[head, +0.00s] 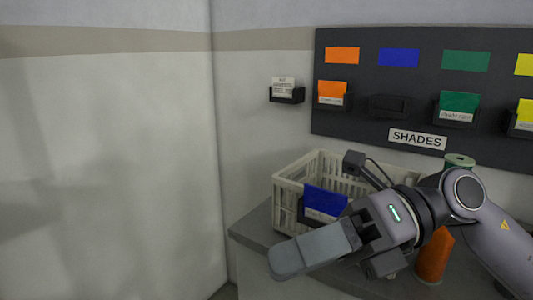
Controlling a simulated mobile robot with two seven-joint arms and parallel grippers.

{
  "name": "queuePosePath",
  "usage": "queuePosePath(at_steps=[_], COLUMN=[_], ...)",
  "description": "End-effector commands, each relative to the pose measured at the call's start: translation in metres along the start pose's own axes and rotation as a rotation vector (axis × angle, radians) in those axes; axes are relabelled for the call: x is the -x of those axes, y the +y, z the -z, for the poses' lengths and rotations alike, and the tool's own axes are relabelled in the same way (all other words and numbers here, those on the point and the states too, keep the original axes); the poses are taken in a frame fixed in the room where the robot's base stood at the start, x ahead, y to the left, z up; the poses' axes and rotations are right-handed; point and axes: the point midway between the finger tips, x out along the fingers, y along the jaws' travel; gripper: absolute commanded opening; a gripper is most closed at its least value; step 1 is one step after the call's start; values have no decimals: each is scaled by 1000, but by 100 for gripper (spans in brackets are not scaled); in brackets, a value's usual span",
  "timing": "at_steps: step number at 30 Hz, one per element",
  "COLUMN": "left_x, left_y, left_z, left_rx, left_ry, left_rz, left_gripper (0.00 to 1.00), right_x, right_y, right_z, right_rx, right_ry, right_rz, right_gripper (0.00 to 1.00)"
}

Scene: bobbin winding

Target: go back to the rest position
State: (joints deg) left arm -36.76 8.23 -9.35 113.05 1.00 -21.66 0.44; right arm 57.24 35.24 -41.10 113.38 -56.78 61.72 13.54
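My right gripper (285,262) reaches in from the right, in front of the crate and over the table edge, with its fingers pointing down and to the left. One grey finger shows clearly. The other is largely hidden, so I cannot tell whether the gripper is open or shut. I see nothing held in it. My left gripper is not in view.
A cream slatted crate (290,190) with a blue card (325,202) at its front stands on the grey table (262,232). An orange spool (433,258) and a green spool (459,160) are by my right arm. A dark SHADES board (370,130) hangs behind. The left side is bare wall.

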Motion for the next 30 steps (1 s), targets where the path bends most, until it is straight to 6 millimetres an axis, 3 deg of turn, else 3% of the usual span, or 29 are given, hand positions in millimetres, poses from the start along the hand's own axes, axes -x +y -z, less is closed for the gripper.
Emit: queuePosePath(at_steps=[3, 8, 11, 17, 23, 26, 30], left_x=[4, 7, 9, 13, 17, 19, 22], left_y=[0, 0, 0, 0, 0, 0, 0], left_z=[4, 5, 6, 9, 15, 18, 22], left_rx=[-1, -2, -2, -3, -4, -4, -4], left_ry=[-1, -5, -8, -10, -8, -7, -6], left_rz=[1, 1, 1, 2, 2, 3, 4], left_gripper=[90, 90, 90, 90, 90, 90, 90], right_x=[-4, 6, 19, 50, 79, 88, 92], right_y=[3, -7, -24, -83, -163, -204, -254], right_z=[-10, -26, -33, -29, 15, 55, 132], right_rx=[-140, -346, -491, -812, -1171, -1363, -1644], right_ry=[-144, -368, -522, -851, -1193, -1364, -1599], right_rz=[-193, -408, -519, -679, -753, -757, -720], right_gripper=[40, 40, 40, 40, 40, 40, 40])
